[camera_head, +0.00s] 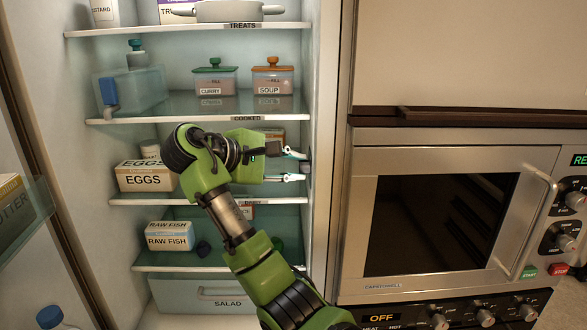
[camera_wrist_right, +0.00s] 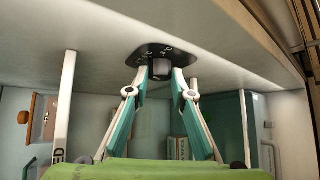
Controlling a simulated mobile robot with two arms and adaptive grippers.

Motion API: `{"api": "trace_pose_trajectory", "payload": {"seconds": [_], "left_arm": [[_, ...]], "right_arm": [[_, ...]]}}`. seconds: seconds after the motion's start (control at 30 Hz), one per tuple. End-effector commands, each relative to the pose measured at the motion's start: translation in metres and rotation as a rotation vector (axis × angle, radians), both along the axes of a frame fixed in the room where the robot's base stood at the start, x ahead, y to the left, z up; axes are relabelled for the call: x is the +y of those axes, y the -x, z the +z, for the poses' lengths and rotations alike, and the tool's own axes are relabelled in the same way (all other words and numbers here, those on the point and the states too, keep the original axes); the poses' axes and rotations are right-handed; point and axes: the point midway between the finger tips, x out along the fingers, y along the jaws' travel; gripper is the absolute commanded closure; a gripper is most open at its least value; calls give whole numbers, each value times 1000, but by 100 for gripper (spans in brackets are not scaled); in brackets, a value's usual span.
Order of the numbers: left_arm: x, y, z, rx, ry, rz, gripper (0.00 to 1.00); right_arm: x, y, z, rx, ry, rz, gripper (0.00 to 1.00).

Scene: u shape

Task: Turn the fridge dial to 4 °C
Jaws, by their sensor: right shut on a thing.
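The fridge dial (camera_wrist_right: 161,69) is a small grey knob on a dark plate (camera_wrist_right: 141,55) with pale markings too small to read. The plate is on the fridge's right inner wall, and its edge shows in the head view (camera_head: 307,166). My right gripper (camera_head: 298,166) reaches into the open fridge from below. In the right wrist view its two green and white fingers (camera_wrist_right: 162,78) are shut on the dial, one on each side. I cannot tell the dial's setting. My left gripper is not in view.
The shelf labelled COOKED (camera_head: 205,117) is above my right gripper, with curry (camera_head: 215,82) and soup (camera_head: 272,82) boxes. An eggs box (camera_head: 147,176) is to the left, and raw fish (camera_head: 168,238) is below. A built-in oven (camera_head: 440,220) stands right of the fridge.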

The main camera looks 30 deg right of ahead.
Motion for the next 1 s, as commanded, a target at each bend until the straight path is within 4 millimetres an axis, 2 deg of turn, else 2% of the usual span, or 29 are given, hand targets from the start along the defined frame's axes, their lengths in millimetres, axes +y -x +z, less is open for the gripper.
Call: {"api": "trace_pose_trajectory", "payload": {"seconds": [0.5, 1.0], "left_arm": [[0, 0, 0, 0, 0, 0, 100], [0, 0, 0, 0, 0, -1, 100]], "right_arm": [[-1, -6, 5, 404, -249, 5, 99], [-4, -8, 6, 575, -353, 2, 100]]}}
